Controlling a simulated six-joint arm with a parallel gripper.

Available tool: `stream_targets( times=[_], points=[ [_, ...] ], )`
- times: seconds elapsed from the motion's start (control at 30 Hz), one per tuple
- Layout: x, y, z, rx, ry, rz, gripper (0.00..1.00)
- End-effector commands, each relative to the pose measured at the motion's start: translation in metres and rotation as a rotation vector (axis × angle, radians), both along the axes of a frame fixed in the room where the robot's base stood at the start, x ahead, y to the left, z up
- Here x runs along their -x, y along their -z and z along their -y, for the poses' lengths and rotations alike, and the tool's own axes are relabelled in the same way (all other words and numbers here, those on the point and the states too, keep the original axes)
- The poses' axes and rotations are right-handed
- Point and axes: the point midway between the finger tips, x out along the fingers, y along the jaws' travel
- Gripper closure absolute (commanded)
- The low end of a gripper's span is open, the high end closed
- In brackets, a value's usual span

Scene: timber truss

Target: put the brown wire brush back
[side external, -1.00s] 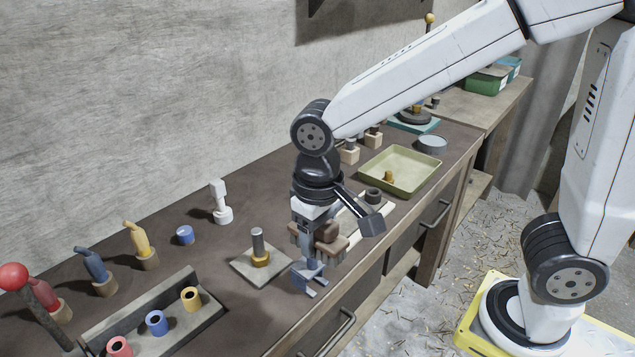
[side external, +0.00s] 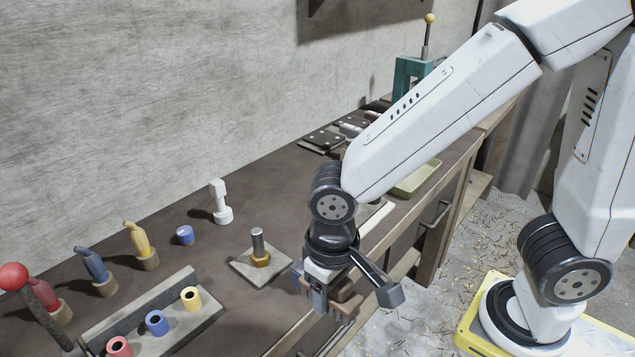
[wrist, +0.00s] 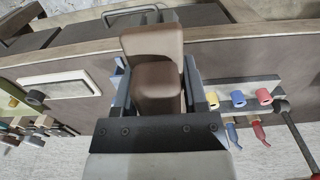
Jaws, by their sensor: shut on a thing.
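The brown wire brush (side external: 343,289) is in my gripper (side external: 318,298), by the bench's front edge in the side view. In the wrist view the brush (wrist: 155,75) shows as a brown block between the two fingers of my gripper (wrist: 158,88). My gripper is shut on it. The brush is clear of the bench top as far as I can see. Its bristles are hard to make out, and fingers and wrist cover part of it. I cannot tell which place belongs to the brush.
A plate with an upright post (side external: 259,250) stands left of my gripper. A rack with red, blue and yellow rings (side external: 156,322) and a red-knobbed lever (side external: 14,276) are further left. A green tray (side external: 416,180) is partly behind my arm. A drawer handle (side external: 336,334) juts from the front.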

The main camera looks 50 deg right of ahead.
Motion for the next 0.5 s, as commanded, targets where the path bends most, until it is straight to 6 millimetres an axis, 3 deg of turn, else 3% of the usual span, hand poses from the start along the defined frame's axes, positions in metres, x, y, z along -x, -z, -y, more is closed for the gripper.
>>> stream_targets(
  times=[0.27, 0.5],
  points=[
    [-0.002, 0.003, -0.001, 0.000, 0.000, 0.000, 1.00],
    [-0.016, 0.010, -0.007, 0.001, 0.000, -0.001, 1.00]
  ],
)
